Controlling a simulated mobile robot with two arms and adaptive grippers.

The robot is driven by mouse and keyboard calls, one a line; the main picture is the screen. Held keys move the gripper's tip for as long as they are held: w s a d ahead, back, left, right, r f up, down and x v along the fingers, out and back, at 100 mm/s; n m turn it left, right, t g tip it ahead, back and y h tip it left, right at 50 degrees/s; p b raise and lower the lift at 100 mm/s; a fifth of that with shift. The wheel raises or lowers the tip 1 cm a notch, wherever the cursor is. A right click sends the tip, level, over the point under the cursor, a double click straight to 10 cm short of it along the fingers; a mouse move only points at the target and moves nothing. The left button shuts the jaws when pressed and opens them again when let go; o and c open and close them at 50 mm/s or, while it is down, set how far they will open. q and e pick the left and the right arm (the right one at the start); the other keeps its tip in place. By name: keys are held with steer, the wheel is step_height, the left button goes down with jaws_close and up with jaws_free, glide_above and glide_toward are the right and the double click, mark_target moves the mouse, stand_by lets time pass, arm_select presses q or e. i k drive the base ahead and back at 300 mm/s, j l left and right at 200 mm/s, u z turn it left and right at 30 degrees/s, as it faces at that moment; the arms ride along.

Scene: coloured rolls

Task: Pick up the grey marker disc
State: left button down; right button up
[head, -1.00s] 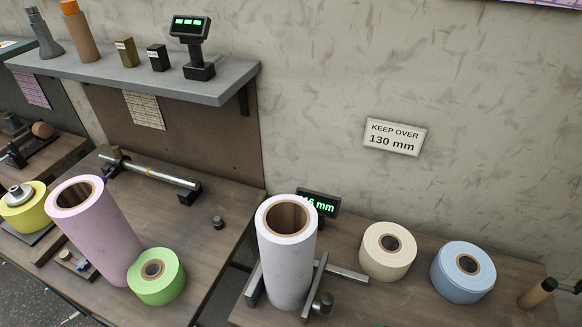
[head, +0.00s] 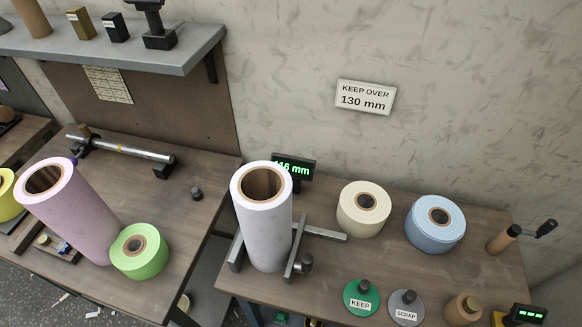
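The grey marker disc (head: 406,310) lies flat on the right workbench near its front edge. It has a dark knob on top and a white label reading SCRAP. A green disc (head: 361,303) with a dark knob and a KEEP label lies just to its left, with a narrow gap between them. Neither of my grippers shows in the head view.
A white roll (head: 265,225) stands upright in a metal gauge, before a display (head: 293,171) partly hidden by it. Cream (head: 363,212) and blue (head: 435,228) rolls lie behind the discs. A brown knobbed object (head: 463,308) stands right of the grey disc. Bench between rolls and discs is clear.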

mark_target(405, 307)
steer(key=l+z, duration=0.1)
steer(key=z, duration=0.25)
steer(key=l+z, duration=0.15)
steer(key=z, duration=0.15)
steer(key=k+l+z, duration=0.1)
steer(key=z, duration=0.25)
steer(key=l, duration=0.05)
